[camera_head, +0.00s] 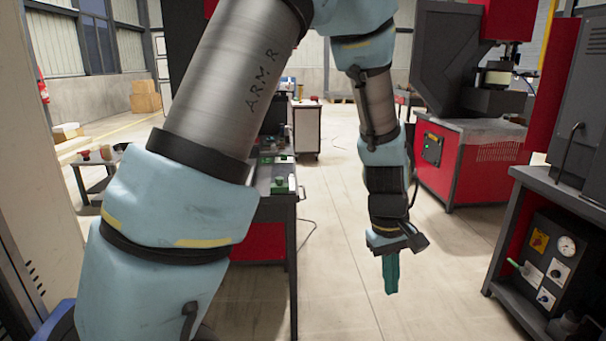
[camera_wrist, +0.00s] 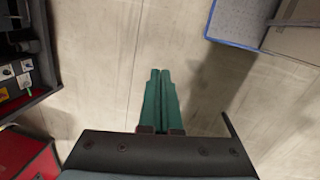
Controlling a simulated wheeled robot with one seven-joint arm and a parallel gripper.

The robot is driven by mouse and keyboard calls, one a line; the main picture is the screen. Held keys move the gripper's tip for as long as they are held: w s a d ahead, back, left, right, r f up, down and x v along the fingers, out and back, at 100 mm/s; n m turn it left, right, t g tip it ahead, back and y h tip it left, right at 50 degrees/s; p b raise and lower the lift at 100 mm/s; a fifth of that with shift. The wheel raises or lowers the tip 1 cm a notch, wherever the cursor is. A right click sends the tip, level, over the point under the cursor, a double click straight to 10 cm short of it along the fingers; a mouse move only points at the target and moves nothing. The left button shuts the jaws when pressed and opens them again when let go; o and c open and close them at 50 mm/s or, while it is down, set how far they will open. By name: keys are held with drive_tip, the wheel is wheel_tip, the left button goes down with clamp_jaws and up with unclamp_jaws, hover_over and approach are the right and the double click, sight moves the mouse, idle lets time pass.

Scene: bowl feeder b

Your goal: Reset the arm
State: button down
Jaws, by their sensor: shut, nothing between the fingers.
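My gripper (camera_head: 391,290) hangs from my arm over the open floor, its green fingers pointing down. In the wrist view the two green fingers (camera_wrist: 160,74) lie side by side, shut, with nothing between them. My arm reaches across the head view from the lower left, up over the top and down to the gripper. The gripper touches nothing in either view.
A dark bench with a red front (camera_head: 262,240) stands left of the gripper. A red machine (camera_head: 462,165) stands behind at right. A grey workstation with a gauge panel (camera_head: 548,265) is at far right. Bare floor (camera_head: 445,290) lies between them. Cardboard boxes (camera_head: 145,97) stand far left.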

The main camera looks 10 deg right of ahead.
drive_tip(key=w+a+r, duration=0.1)
drive_tip(key=a+r, duration=0.1)
drive_tip(key=a, duration=0.8)
drive_tip(key=w+a+r+m+t+y+p, duration=0.1)
drive_tip(key=w+a+r, duration=0.1)
drive_tip(key=a, duration=0.8)
drive_tip(key=w+a+r+m+t, duration=0.1)
drive_tip(key=a+r, duration=0.3)
drive_tip(key=a, duration=0.6)
drive_tip(key=shift+w+a+r, duration=0.15)
drive_tip(key=shift+w+a, duration=0.05)
drive_tip(key=shift+w, duration=0.45)
